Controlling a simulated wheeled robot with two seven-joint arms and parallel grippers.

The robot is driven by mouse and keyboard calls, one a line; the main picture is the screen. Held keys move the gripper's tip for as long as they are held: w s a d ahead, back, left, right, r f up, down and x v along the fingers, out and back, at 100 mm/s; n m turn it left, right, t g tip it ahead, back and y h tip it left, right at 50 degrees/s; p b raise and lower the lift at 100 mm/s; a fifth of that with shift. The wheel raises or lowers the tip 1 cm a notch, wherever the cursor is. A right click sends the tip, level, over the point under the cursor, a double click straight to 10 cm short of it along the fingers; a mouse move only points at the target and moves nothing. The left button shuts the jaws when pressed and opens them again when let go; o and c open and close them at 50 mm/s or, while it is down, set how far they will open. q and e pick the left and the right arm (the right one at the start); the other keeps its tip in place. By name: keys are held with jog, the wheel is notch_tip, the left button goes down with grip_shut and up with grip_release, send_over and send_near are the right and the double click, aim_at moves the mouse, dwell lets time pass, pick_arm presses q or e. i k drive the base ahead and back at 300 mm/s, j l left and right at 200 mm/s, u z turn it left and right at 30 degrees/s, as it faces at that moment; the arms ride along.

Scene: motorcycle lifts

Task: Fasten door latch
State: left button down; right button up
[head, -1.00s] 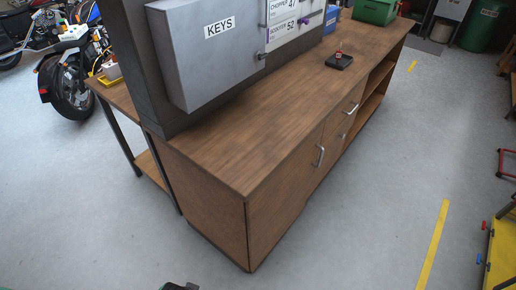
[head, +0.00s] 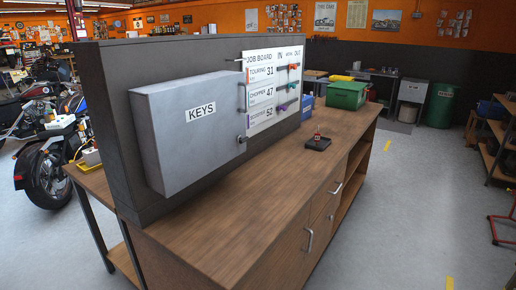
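A grey metal key cabinet labelled KEYS (head: 200,125) is mounted on a dark upright panel (head: 115,130) above the wooden counter. Its door looks closed or nearly flush. A small dark latch (head: 242,139) sits at the door's right edge. I cannot tell from here whether the latch is fastened. Neither of my grippers is in view.
A wooden counter (head: 235,220) with drawers runs away below the cabinet. On it are a small black tray (head: 318,144) with a red-topped item and a green bin (head: 346,95). A job board (head: 272,90) hangs beside the cabinet. Motorcycles stand at left. Floor at right is open.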

aim_at(242, 140)
jog(key=i+l, duration=0.2)
jog(key=l, duration=0.15)
jog(key=i+l+u, duration=0.1)
jog(key=i+l, duration=0.3)
jog(key=l, duration=0.25)
jog(key=i+l, duration=0.15)
jog(key=l, duration=0.2)
jog(key=i+l+u, duration=0.1)
jog(key=l, duration=0.25)
jog(key=i+l, duration=0.25)
jog(key=i+l+u, duration=0.1)
jog(key=l, duration=0.35)
jog(key=i+l, duration=0.25)
jog(key=l+u, duration=0.05)
jog(key=l, duration=0.05)
